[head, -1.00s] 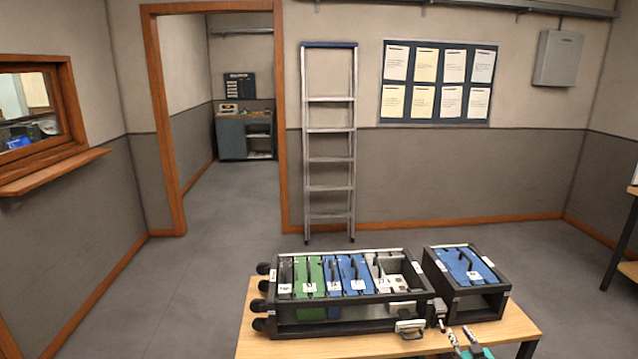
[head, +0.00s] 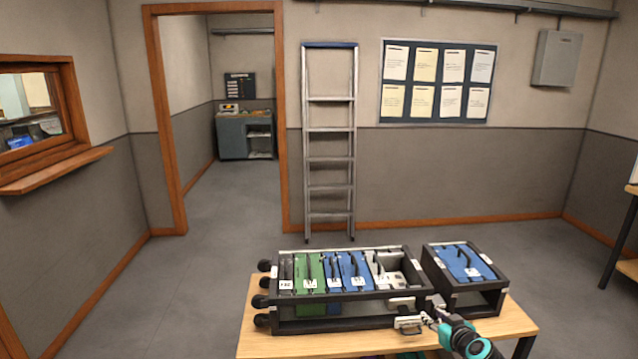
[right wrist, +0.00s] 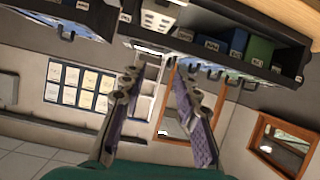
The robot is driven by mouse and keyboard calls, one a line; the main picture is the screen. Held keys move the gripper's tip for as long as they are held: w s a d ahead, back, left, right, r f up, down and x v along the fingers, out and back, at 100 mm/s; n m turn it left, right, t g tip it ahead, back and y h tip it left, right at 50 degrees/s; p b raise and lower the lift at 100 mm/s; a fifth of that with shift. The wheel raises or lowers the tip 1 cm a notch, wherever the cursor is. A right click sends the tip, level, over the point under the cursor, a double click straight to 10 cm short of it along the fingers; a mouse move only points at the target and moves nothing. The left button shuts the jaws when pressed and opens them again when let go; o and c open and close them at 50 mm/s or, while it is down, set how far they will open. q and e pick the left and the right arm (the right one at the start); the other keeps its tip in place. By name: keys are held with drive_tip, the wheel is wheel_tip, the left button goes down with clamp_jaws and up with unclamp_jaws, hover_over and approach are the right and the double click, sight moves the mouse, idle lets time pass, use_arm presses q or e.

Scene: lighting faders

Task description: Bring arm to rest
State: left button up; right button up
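My right gripper (head: 428,318) reaches in from the bottom right in the head view, at the front right corner of the large black rack (head: 345,325). In the right wrist view its two fingers (right wrist: 160,68) are apart, with no object held between them. Whether a fingertip touches the rack cannot be told. The rack holds green (head: 309,272), blue (head: 354,270) and white (head: 388,272) modules with dark handles. A smaller black rack (head: 480,302) with a blue module (head: 463,262) stands to its right. My left gripper is not in view.
Both racks stand on a wooden table (head: 258,345). A ladder (head: 330,140) leans on the back wall. Open floor (head: 215,240) lies left of the table.

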drive_tip(key=s+a+r+g, duration=0.2)
drive_tip(key=s+a+r, duration=0.2)
drive_tip(key=s+a, duration=0.3)
drive_tip(key=s+a+r+g, duration=0.1)
drive_tip(key=s+a+r, duration=0.4)
drive_tip(key=s, duration=0.4)
drive_tip(key=s+a+f+m+g, duration=0.1)
drive_tip(key=s+a+f, duration=0.1)
drive_tip(key=s, duration=0.8)
drive_tip(key=s+a+f+m+g+h, duration=0.1)
drive_tip(key=s+f+g, duration=0.1)
drive_tip(key=s, duration=0.9)
drive_tip(key=shift+a+f, duration=0.4)
drive_tip(key=shift+f, duration=0.05)
